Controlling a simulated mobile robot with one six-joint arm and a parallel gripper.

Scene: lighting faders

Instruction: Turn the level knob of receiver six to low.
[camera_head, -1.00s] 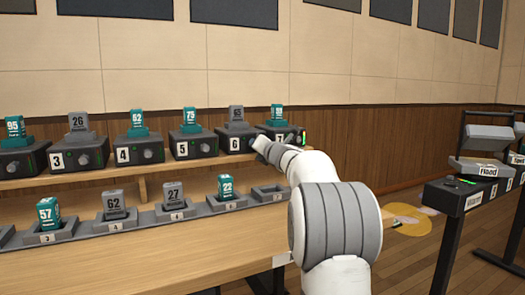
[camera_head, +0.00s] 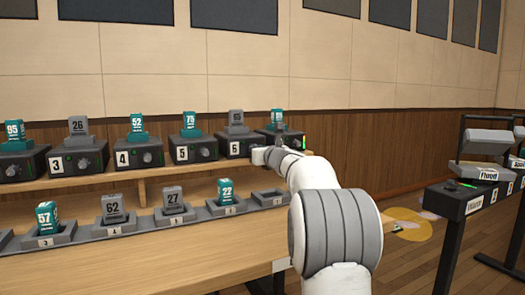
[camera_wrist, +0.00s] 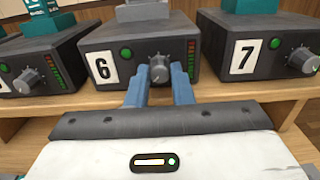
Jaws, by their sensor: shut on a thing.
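Receiver six (camera_head: 235,144) is a dark box with a white "6" label on the upper shelf, and a grey block marked 65 (camera_head: 236,119) stands on it. In the wrist view its front (camera_wrist: 123,54) faces me, with a green light and a column of level lights. Its level knob (camera_wrist: 159,68) is grey and round. My gripper (camera_wrist: 160,76) is shut on this knob, one blue-grey finger on each side. In the head view my gripper (camera_head: 262,155) reaches the front of receiver six, and the knob is hidden there.
Receiver seven (camera_wrist: 267,55) stands close on the right, and receiver five (camera_head: 190,146) on the left. A lower row of docks holds several numbered blocks, with an empty dock (camera_head: 270,198) at its right end. A dark stand (camera_head: 450,200) is at the right.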

